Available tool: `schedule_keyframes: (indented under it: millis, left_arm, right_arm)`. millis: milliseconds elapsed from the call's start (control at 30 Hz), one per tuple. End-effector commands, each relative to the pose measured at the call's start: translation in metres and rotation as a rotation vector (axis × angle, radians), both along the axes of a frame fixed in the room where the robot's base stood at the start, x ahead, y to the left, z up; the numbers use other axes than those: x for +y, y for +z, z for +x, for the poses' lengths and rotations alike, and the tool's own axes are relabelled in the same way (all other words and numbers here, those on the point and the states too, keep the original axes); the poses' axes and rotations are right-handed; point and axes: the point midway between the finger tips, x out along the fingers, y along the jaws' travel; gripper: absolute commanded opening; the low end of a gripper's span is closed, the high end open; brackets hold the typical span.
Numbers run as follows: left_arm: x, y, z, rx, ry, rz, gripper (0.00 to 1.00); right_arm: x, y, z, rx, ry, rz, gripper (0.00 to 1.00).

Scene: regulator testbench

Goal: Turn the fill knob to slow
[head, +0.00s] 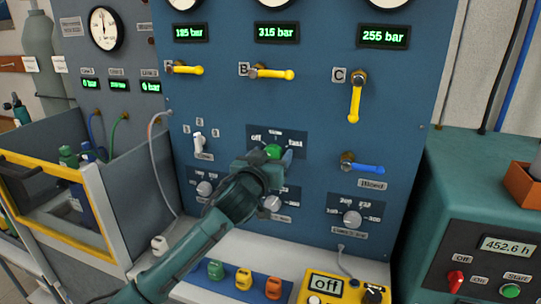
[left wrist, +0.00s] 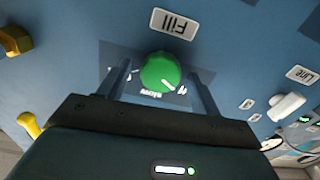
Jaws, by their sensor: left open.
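The green fill knob (left wrist: 160,72) sits on the blue panel, between the two fingers of my open left gripper (left wrist: 160,80). Gaps show between the knob and both fingers. In the left wrist view the scene is upside down. The knob's white line points to the lower right, toward a partly hidden label that seems to be "off"; "slow" is below the knob. The "Fill" label (left wrist: 174,23) is above it. In the head view my left gripper (head: 277,158) partly covers the knob (head: 273,151); "off" and "fast" are readable beside it. My right gripper is not in view.
A blue bleed lever (head: 365,167) is right of the gripper. A white toggle switch (head: 198,144) is to its left. Dials (head: 352,219) sit lower on the panel. Yellow levers A, B and C (head: 356,97) are above.

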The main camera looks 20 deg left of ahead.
Motion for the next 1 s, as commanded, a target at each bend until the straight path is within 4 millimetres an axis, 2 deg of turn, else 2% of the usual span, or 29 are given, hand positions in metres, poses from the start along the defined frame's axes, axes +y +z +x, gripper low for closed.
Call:
schedule_keyframes:
  millis: [200, 733, 1000]
  left_arm:
    - [-0.0001, 0.0000, 0.0000, 0.000, 0.000, 0.000, 0.64]
    - [0.0001, -0.0001, -0.0002, 0.000, 0.000, 0.000, 0.20]
    - [0.0000, 0.0005, -0.0002, 0.000, 0.001, 0.025, 0.20]
  right_arm:
    - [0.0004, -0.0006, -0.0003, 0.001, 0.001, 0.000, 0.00]
    - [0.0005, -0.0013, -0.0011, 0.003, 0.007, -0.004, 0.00]
    - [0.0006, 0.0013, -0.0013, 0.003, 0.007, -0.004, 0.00]
